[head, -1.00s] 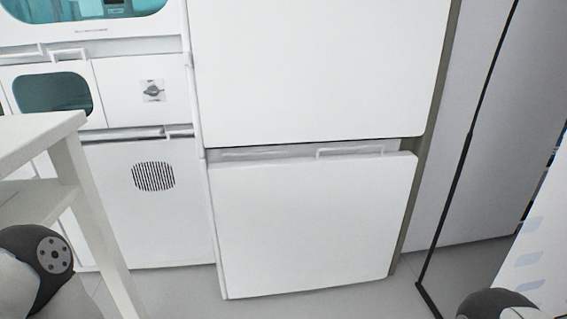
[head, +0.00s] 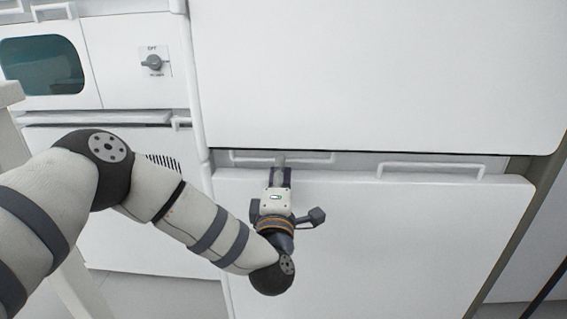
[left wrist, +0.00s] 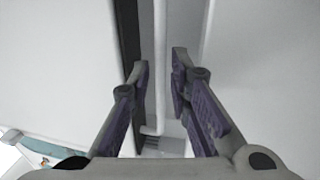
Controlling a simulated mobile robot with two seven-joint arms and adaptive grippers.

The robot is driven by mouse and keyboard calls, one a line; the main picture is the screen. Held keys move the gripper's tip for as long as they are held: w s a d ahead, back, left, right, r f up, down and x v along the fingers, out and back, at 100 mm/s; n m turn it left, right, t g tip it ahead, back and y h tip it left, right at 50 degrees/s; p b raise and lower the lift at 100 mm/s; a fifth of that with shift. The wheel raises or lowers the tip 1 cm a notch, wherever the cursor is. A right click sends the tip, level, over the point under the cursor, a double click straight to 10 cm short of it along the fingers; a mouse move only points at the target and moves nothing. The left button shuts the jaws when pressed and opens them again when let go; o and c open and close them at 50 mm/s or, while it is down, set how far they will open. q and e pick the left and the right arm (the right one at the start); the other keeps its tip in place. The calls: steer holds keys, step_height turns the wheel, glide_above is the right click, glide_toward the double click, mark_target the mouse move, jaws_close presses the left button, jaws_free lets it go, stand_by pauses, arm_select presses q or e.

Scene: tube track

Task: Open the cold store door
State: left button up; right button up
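The white cold store (head: 380,70) fills the middle and right of the head view, with a large upper door and a lower door (head: 400,250), both looking shut. One bar handle (head: 318,157) lies in the gap between them on the left; another handle (head: 430,168) is further right, at the lower door's top edge. My left gripper (head: 281,168) is at the left handle and partly covers it. In the left wrist view a white bar (left wrist: 160,60) runs between the open fingers (left wrist: 161,68), with a small gap on each side. My right gripper is out of view.
At the left are white cabinets with a dark window (head: 42,65) and a rotary knob (head: 153,62). A pale table edge (head: 10,94) stands at the far left, near my left arm. The floor (head: 150,290) shows at the bottom.

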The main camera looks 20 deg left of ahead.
arm_select(q)
steer(key=shift+x, duration=1.85)
jaws_close()
steer(key=shift+d, duration=0.1)
